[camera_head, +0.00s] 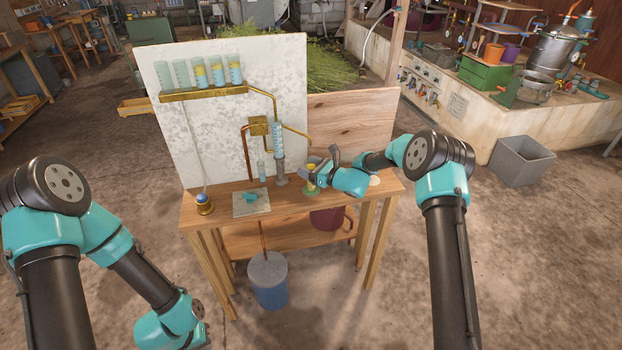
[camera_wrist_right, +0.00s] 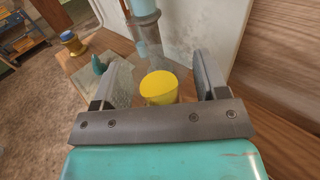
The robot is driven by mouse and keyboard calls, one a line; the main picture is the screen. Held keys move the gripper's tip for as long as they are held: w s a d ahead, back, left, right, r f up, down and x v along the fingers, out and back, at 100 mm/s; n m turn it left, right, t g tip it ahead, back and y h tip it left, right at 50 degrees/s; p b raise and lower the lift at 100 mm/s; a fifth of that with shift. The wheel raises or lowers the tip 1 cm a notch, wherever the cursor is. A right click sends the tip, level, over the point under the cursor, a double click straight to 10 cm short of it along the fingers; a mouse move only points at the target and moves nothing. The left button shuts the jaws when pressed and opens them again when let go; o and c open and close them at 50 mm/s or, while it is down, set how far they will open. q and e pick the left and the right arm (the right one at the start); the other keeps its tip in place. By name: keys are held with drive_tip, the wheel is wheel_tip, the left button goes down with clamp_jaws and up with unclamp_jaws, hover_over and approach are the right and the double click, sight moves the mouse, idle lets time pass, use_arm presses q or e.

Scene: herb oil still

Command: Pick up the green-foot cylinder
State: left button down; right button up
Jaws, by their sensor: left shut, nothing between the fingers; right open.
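My right gripper (camera_head: 319,168) is open over the right half of the wooden table. In the right wrist view its fingers (camera_wrist_right: 160,76) stand apart, with a round yellow top (camera_wrist_right: 159,88) between them. In the head view a small yellow and greenish piece (camera_head: 311,189) shows just below the gripper, partly hidden by it.
A tall glass column (camera_head: 279,150) on a grey foot stands left of the right gripper, close to it. A small glass cylinder (camera_head: 262,171), a grey mat (camera_head: 240,209) and a brass burner (camera_head: 204,205) are farther left. A white board (camera_head: 225,120) stands behind.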

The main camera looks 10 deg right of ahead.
drive_tip(key=shift+w+a, duration=0.3)
drive_tip(key=c, duration=1.1)
drive_tip(key=shift+r, duration=0.3)
drive_tip(key=shift+s+r, duration=0.1)
drive_tip(key=shift+r, duration=1.4)
drive_tip(key=s+a+r, duration=0.1)
drive_tip(key=s+a, duration=0.2)
drive_tip(key=s, duration=1.2)
drive_tip(key=shift+s+r, duration=0.2)
drive_tip(key=shift+s, duration=0.05)
